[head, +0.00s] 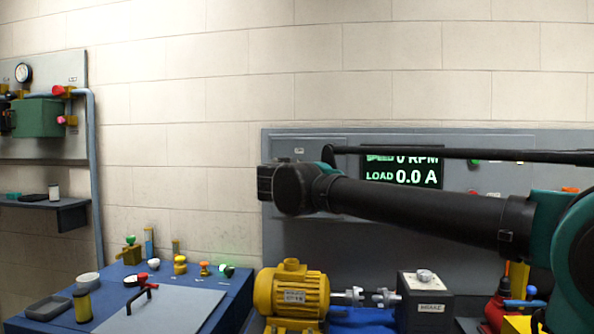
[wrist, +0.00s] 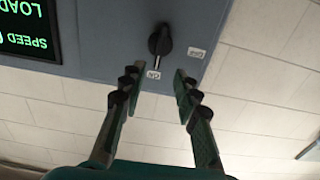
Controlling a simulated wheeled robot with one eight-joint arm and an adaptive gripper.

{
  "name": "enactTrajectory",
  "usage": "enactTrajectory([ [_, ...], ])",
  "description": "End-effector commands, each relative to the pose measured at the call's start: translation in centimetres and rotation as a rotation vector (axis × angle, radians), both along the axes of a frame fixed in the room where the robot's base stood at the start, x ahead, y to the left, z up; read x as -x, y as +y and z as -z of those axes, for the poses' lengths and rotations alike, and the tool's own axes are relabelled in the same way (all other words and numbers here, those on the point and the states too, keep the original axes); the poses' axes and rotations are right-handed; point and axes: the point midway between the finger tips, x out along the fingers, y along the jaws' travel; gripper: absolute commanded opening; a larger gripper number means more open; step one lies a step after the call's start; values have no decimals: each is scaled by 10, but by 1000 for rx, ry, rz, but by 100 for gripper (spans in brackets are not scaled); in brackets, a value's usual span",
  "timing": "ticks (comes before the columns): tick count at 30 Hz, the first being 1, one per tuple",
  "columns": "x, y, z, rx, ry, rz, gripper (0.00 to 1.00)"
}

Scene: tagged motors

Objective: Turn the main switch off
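Another small label (wrist: 196,53), seemingly OFF, sits to the right of the knob. The knob lies beyond the tips; no contact shows. In the head view my arm hides the switch.
The green display (head: 402,172) reads speed 0 RPM and load 0.0 A; it also shows in the wrist view (wrist: 28,28). A yellow motor (head: 290,290) and a brake box (head: 425,300) stand below my arm. A blue bench (head: 225,310) with small parts is at left.

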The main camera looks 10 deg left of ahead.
Motion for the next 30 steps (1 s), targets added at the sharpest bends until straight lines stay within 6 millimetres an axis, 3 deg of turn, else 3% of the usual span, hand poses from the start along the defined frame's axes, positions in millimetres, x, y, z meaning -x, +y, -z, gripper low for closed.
enactTrajectory([
  [9,-64,-3,0,0,1,3,31],
  [15,-90,-4,0,0,1,2,31],
  [29,-101,-4,0,0,1,1,31],
  [30,-101,-4,0,0,1,1,26],
])
